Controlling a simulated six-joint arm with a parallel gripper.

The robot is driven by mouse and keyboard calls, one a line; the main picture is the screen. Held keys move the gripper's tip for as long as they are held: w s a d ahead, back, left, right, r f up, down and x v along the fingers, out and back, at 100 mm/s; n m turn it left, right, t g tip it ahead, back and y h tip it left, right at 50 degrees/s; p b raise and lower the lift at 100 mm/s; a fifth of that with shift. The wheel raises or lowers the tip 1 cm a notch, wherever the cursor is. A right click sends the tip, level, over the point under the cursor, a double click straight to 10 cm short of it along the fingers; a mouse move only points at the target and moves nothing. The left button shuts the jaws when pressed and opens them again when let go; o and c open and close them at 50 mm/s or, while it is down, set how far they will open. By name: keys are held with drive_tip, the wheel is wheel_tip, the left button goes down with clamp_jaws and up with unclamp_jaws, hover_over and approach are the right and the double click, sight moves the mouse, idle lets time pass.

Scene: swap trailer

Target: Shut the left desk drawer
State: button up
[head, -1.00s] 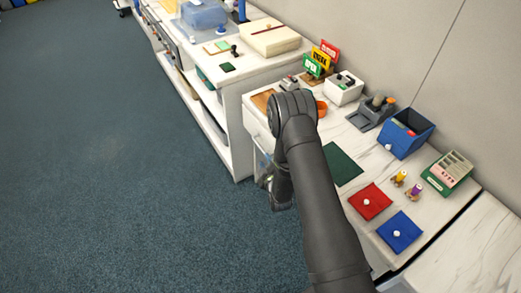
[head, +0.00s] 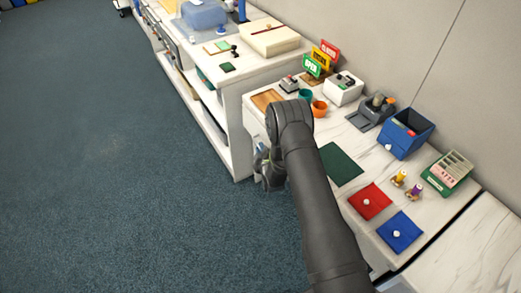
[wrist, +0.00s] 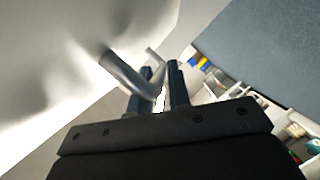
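The desk's pale front shows large at the left of the wrist view as a bright white panel (wrist: 50,60); I take it to be the drawer front. A curved metal handle (wrist: 122,74) stands out from it. My gripper (wrist: 160,68) is at this handle. Its two dark fingers are a narrow gap apart, and the handle crosses the left finger and reaches the gap. I cannot tell whether they grip it. In the head view my gripper (head: 268,172) hangs beside the desk's left end, and my arm hides the drawer, so how far it is out is unclear.
The desk top (head: 335,125) holds a green mat (head: 340,165), a red mat (head: 370,202), a blue mat (head: 400,233), a blue bin (head: 405,135) and small signs (head: 320,60). A white shelf unit (head: 240,140) stands behind. The carpet (head: 120,170) at left is clear.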

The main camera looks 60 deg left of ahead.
clamp_jaws()
drive_tip(key=shift+w, duration=2.2)
drive_tip(key=shift+o, duration=1.9)
unclamp_jaws()
drive_tip(key=shift+o, duration=0.2)
drive_tip(key=v, duration=1.7)
drive_tip(key=shift+d, duration=0.25)
drive_tip(key=shift+s+a+f, duration=0.1)
drive_tip(key=x, duration=1.7)
drive_tip(key=shift+a, duration=0.2)
